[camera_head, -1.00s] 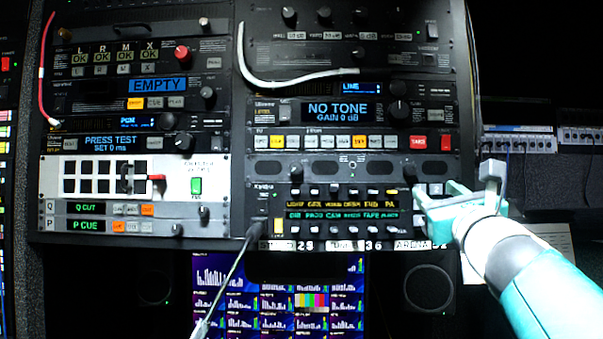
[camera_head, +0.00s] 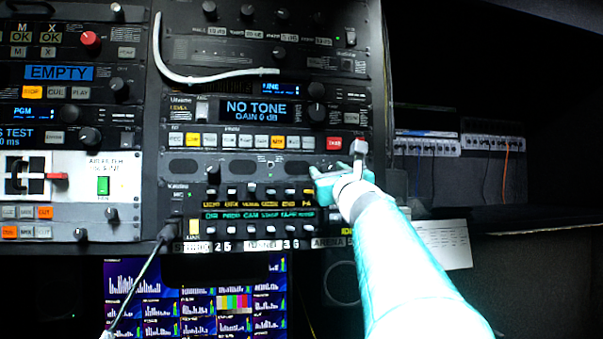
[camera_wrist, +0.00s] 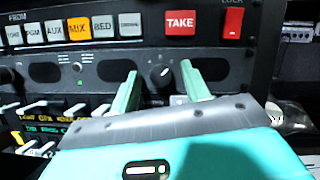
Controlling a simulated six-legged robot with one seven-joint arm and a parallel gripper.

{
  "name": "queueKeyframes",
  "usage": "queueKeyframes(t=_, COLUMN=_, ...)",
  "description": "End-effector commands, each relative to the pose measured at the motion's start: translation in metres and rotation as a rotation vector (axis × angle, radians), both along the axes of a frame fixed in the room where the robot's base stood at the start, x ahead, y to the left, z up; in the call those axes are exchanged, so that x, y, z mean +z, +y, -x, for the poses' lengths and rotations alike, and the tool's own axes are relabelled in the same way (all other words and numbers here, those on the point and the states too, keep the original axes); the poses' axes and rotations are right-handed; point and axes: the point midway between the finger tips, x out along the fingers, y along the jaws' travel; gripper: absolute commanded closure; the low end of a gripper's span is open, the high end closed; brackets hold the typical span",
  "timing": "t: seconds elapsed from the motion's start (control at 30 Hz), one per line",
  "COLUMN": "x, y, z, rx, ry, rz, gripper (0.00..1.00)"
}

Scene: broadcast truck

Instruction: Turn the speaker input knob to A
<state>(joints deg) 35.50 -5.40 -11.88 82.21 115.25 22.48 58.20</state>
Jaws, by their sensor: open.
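The knob shows between the two teal fingers of my gripper (camera_wrist: 161,82). The fingers are apart, one on each side of the knob in the picture; I cannot tell whether they touch it. The lettering around the knob is too small to read. In the head view my gripper (camera_head: 337,165) is at the right end of the speaker panel (camera_head: 228,168) and covers the knob's place.
Above the panel is a row of buttons, with a red TAKE button (camera_wrist: 180,22) and a red lock switch (camera_wrist: 234,24). Below are small switches and label strips (camera_head: 258,204). A cable (camera_head: 150,262) hangs at lower left.

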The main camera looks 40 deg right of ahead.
Motion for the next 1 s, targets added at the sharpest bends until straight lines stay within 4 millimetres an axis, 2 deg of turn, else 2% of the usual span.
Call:
queueKeyframes(t=0.07, x=0.0003, y=0.0003, z=0.0004, rx=0.000, ry=-0.001, rz=0.000, gripper=0.53)
queueKeyframes(t=0.1, x=0.0003, y=0.0003, z=0.0003, rx=0.000, ry=-0.001, rz=0.000, gripper=0.57)
queueKeyframes(t=0.3, x=0.0002, y=0.0005, z=0.0005, rx=0.000, ry=-0.001, rz=0.000, gripper=0.97)
queueKeyframes(t=0.33, x=0.0002, y=0.0005, z=0.0005, rx=0.000, ry=-0.001, rz=0.000, gripper=0.98)
queueKeyframes(t=0.67, x=0.0004, y=0.0002, z=0.0007, rx=-0.001, ry=0.017, rz=0.032, gripper=0.98)
queueKeyframes(t=1.0, x=0.0009, y=-0.0011, z=0.0016, rx=-0.001, ry=0.114, rz=0.210, gripper=0.98)
